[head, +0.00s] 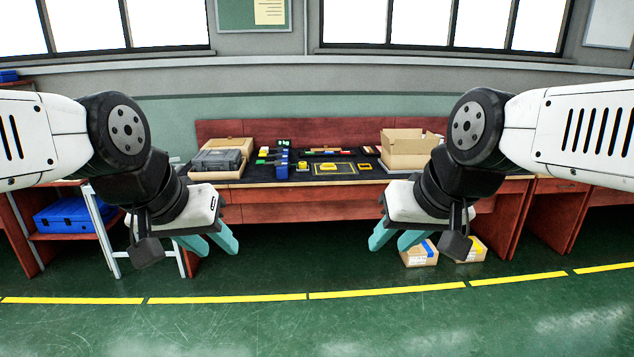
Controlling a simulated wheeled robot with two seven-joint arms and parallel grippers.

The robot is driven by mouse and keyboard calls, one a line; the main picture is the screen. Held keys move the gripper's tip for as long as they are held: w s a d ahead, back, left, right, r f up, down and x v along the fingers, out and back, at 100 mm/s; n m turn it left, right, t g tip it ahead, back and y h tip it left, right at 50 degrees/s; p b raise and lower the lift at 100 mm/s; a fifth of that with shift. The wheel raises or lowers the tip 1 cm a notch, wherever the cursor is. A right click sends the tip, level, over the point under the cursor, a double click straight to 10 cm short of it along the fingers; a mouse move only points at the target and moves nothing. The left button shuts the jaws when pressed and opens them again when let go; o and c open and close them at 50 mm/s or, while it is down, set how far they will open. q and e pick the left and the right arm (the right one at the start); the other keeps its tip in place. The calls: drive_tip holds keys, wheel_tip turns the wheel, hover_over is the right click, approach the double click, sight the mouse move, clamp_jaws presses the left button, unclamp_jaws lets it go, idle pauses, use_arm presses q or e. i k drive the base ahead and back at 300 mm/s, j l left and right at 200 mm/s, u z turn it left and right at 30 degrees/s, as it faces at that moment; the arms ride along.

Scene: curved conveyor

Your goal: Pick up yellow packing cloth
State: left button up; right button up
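Small yellow items lie on the dark top of the workbench (450,188) across the room. One yellow piece (328,167) lies inside a yellow-outlined area near the middle, and a smaller yellow piece (364,166) is to its right. They are too small for me to tell which is the packing cloth. My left gripper (213,247) hangs in front of the bench at left, its teal fingers apart and empty. My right gripper (391,243) hangs in front of it at right, also with fingers apart and empty. Both are well short of the yellow items.
A grey case (217,160) and blue bins (283,165) stand on the bench's left half. An open cardboard box (408,152) stands at its right. Small boxes (419,254) sit on the floor below. The green floor (300,325) in front is clear.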

sight(326, 165)
drive_tip(key=i+z, duration=0.3)
drive_tip(key=i, duration=1.75)
drive_tip(key=i+u, duration=0.2)
drive_tip(key=i, duration=0.25)
drive_tip(key=i+l+u, duration=0.25)
drive_tip(key=i, duration=0.25)
drive_tip(key=i+l+u, duration=0.2)
drive_tip(key=i, duration=0.25)
drive_tip(key=i+l+u, duration=0.25)
drive_tip(key=i, duration=0.2)
